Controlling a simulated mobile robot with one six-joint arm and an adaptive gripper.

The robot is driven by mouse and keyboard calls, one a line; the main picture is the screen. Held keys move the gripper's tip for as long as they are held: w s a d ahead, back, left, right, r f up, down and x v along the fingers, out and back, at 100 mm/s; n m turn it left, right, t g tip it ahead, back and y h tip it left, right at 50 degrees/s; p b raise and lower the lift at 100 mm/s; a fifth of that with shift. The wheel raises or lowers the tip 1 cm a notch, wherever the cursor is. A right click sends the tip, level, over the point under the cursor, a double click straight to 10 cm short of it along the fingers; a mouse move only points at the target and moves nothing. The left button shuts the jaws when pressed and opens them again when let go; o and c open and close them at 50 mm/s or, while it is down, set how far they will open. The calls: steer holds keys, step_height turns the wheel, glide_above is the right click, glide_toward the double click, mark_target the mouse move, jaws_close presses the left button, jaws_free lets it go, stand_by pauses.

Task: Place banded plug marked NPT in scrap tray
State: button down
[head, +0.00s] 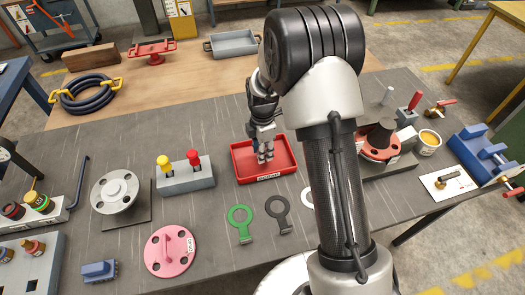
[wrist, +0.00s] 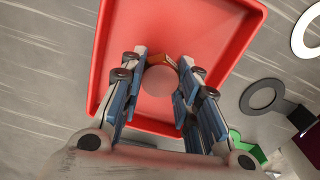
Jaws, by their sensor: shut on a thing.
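The red scrap tray (head: 243,172) lies on the grey bench top, with a white label on its front edge. It fills much of the wrist view (wrist: 107,45). My gripper (head: 264,156) points down over the tray. In the wrist view my gripper (wrist: 160,88) is shut on the plug (wrist: 158,82), which shows a round, dull pinkish end with an orange-brown part beside it. The NPT marking cannot be read. The plug is hidden by the fingers in the head view. I cannot tell whether it touches the tray floor.
A grey block with yellow and red knobs (head: 186,180) stands left of the tray. Green (head: 240,222) and dark (head: 277,210) ring tags lie in front. A rack of brown plugs (head: 33,247) is at the lower left. A flanged part (head: 381,142) stands right of my arm.

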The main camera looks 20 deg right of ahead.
steer(key=shift+r, duration=0.1)
steer(key=c, duration=1.2)
jaws_free()
